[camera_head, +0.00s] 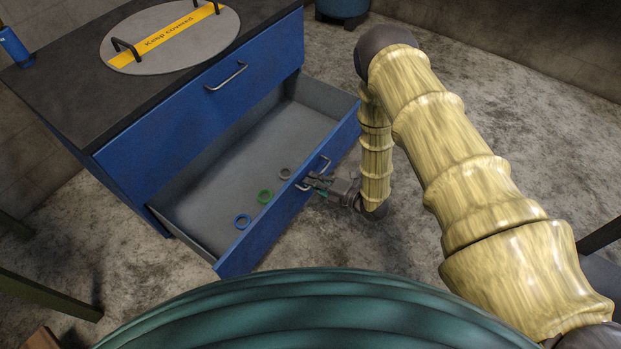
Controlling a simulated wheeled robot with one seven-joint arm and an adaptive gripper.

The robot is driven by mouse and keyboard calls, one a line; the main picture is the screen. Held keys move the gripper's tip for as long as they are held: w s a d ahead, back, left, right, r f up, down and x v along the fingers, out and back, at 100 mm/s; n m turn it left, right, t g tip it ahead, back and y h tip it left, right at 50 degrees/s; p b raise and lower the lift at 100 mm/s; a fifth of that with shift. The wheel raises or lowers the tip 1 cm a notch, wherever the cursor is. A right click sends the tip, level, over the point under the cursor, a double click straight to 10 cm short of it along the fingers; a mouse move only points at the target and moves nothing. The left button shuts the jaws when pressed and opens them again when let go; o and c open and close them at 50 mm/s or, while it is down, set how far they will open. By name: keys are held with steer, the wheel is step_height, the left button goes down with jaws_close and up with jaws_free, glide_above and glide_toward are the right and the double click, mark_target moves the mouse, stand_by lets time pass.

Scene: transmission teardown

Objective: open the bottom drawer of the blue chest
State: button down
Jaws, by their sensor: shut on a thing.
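The blue chest (190,118) stands at the upper left with a dark top. Its upper drawer is closed and has a metal handle (227,77). Its bottom drawer (285,212) is pulled well out, so its grey inside shows. My gripper (310,182) is at the front of the bottom drawer, shut on the drawer's handle (324,165). The fingers partly hide the handle.
A round grey lid (170,48) with a yellow strip and two black handles lies on the chest top. A blue object (14,46) stands at the top's left edge. A blue round container (342,8) stands on the floor behind. Bare concrete floor lies right of the chest.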

steer(key=c, duration=1.5)
jaws_free()
steer(key=v, duration=1.2)
